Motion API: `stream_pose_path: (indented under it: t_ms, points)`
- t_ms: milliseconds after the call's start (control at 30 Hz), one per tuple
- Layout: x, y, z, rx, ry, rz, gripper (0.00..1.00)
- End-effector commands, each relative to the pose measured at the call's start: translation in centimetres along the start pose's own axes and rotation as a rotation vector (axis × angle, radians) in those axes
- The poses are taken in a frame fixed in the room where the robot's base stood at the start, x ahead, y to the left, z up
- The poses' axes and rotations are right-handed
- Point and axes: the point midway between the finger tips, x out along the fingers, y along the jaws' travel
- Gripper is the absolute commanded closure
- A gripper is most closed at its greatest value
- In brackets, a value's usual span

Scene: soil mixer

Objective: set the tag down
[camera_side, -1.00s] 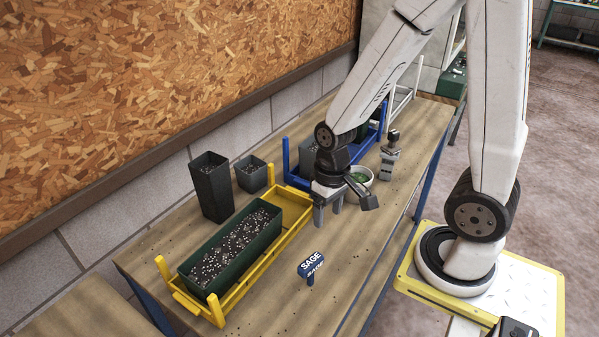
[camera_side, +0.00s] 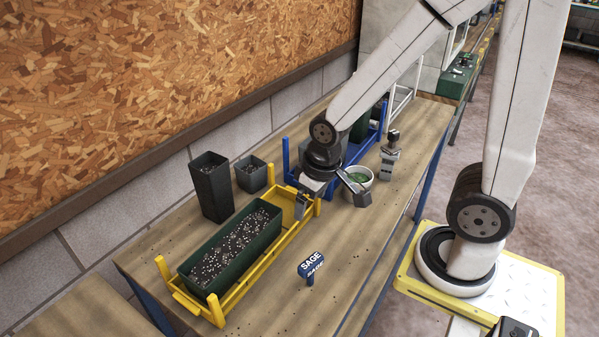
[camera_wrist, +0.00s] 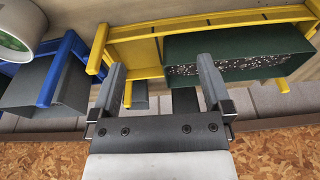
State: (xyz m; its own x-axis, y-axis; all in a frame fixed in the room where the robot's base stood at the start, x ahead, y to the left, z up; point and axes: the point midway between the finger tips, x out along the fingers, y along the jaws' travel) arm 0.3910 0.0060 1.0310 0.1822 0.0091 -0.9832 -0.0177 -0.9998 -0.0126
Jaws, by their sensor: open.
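The blue tag (camera_side: 311,264), lettered SAGE in white, stands on the bench near its front edge. It is apart from my gripper and does not show in the wrist view. My gripper (camera_side: 304,203) is over the right end of the yellow rack (camera_side: 274,278), well behind and above the tag. In the wrist view my gripper (camera_wrist: 159,78) has its two fingers spread with nothing between them.
The rack holds a green trough (camera_side: 233,250) of speckled soil. Dark pots (camera_side: 209,187) stand behind it by the wall. A white pot (camera_side: 357,179) with green contents and a blue rack (camera_side: 377,132) are to the right. The front bench is mostly clear.

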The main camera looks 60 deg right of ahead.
Motion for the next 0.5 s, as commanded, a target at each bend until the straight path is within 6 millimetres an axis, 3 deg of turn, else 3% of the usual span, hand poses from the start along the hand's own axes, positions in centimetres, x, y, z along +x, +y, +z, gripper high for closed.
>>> stream_pose_path:
  t_ms: [500]
  points:
    - [0.7,-6.2,2.0,0.165,-0.482,-0.017,0.0]
